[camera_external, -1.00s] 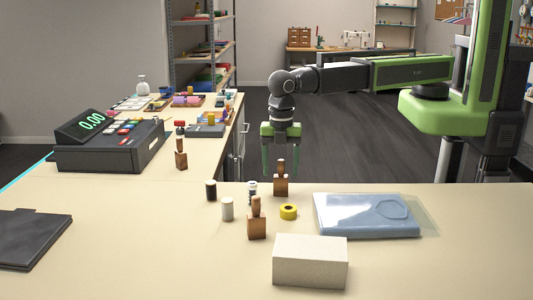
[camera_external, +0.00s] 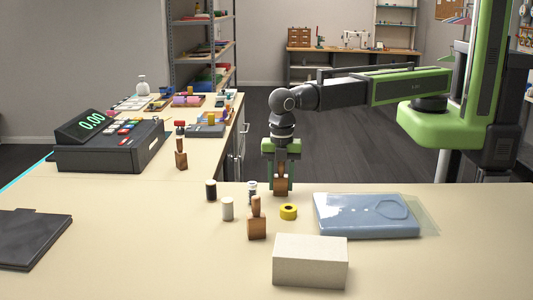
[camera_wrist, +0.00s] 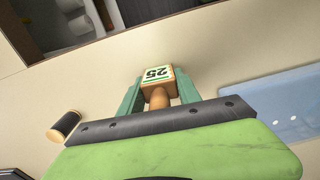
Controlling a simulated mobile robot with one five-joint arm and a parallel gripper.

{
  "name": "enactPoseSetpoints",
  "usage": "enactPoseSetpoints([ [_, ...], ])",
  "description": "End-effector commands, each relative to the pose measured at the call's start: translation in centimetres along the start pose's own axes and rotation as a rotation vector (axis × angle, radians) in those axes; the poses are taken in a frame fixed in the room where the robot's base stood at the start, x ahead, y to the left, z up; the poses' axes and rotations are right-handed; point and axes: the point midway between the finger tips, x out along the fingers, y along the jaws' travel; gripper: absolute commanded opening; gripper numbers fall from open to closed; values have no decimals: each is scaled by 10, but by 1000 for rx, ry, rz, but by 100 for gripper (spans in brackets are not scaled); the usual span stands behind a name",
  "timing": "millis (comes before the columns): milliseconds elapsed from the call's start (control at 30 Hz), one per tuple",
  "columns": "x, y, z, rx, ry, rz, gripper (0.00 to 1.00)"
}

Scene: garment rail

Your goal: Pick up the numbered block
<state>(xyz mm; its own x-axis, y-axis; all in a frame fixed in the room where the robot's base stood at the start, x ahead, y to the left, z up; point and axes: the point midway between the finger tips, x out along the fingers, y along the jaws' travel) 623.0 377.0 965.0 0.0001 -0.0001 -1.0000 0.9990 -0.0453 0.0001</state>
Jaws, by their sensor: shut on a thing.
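The numbered block (camera_wrist: 157,75) is a small wooden stamp with a round handle and a white face marked 25 with green edging. It also shows in the external view (camera_external: 281,185), upright at the far edge of the counter. My gripper (camera_external: 281,183) has come down around it, with one green finger on each side. In the wrist view my gripper's fingers (camera_wrist: 158,92) are shut on the block. I cannot tell whether its base is clear of the counter.
Near it stand a black spool (camera_external: 211,190), a white spool (camera_external: 228,209), a yellow tape roll (camera_external: 288,212) and another wooden stamp (camera_external: 257,222). A blue folded garment (camera_external: 365,216) lies right. A pale box (camera_external: 310,261) sits in front. A cash register (camera_external: 108,142) stands left.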

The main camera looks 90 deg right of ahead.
Motion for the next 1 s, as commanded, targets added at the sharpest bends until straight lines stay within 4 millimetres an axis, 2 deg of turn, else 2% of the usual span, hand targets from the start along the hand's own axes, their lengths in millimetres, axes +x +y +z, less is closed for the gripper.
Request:
enactPoseSetpoints([
  [67,0,0,0,0,0,0,0],
  [367,-4,0,0,0,0,0,0],
  [567,-25,0,0,0,0,0,0],
  [700,-50,0,0,0,0,0,0],
  [1000,-90,2,72,4,0,0,0],
])
